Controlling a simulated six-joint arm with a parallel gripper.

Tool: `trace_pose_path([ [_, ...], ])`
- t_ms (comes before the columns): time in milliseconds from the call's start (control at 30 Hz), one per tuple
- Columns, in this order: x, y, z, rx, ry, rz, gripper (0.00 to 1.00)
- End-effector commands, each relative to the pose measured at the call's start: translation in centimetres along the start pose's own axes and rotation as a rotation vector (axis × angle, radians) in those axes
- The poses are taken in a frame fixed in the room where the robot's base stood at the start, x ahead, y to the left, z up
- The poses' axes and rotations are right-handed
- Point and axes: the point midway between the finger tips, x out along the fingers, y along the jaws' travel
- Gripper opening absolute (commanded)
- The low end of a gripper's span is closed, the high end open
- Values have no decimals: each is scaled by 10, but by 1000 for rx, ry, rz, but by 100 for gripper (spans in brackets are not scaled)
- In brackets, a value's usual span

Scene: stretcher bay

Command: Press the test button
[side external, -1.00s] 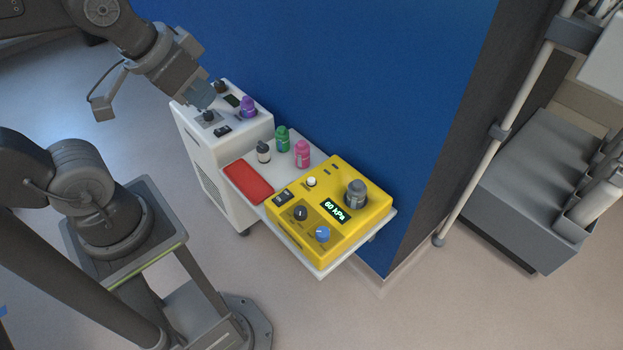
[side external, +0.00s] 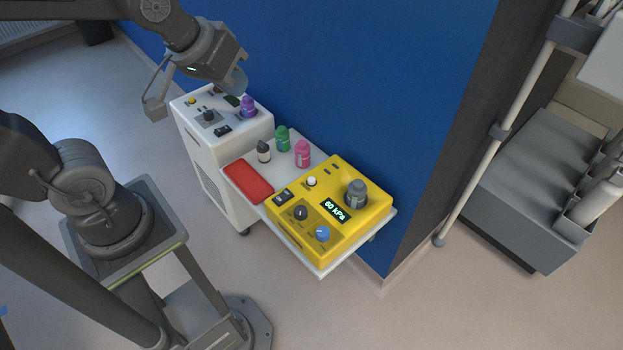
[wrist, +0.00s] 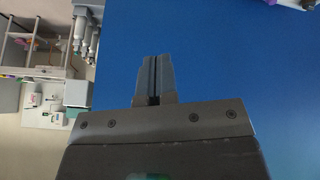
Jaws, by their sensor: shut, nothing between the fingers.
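My gripper (side external: 238,82) is shut and empty, in the air above the back of a white cabinet unit (side external: 243,124), near the blue wall. The unit's top panel has a yellow round button (side external: 191,100), a black knob (side external: 208,115) and a dark rocker switch (side external: 222,131). A yellow suction device (side external: 367,219) on the shelf carries a white round button (side external: 311,181), a black knob (side external: 300,213), a blue knob (side external: 322,233) and a lit "60 kPa" display (side external: 335,210). Which button is the test button is too small to read. The wrist view shows my closed fingers (wrist: 154,80) against blue wall.
A purple bottle (side external: 248,106) stands on the unit near my gripper. A green bottle (side external: 283,138), a pink bottle (side external: 302,153), a small dark-capped bottle (side external: 264,151) and a red pouch (side external: 248,181) are on the shelf. The blue wall (side external: 370,90) rises close behind.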

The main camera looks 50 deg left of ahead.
Motion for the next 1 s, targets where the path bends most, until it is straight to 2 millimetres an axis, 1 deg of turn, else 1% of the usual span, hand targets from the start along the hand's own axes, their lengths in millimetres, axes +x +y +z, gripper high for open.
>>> trace_pose_path([
  [33, 14, 1, -9, -77, -1, -4, 0],
  [200, 60, 6, -40, -362, 37, 5, 0],
  [367, 107, 6, -63, -630, 70, 24, 0],
  [500, 152, 4, -76, -863, 95, 47, 0],
  [633, 195, 0, -82, -1080, 115, 76, 0],
  [767, 238, -6, -82, -1296, 129, 110, 0],
  [800, 252, -8, -82, -1362, 133, 123, 0],
  [867, 272, -11, -78, -1462, 137, 141, 0],
  [900, 285, -14, -76, -1529, 140, 154, 0],
  [1000, 317, -21, -67, -1691, 143, 188, 0],
])
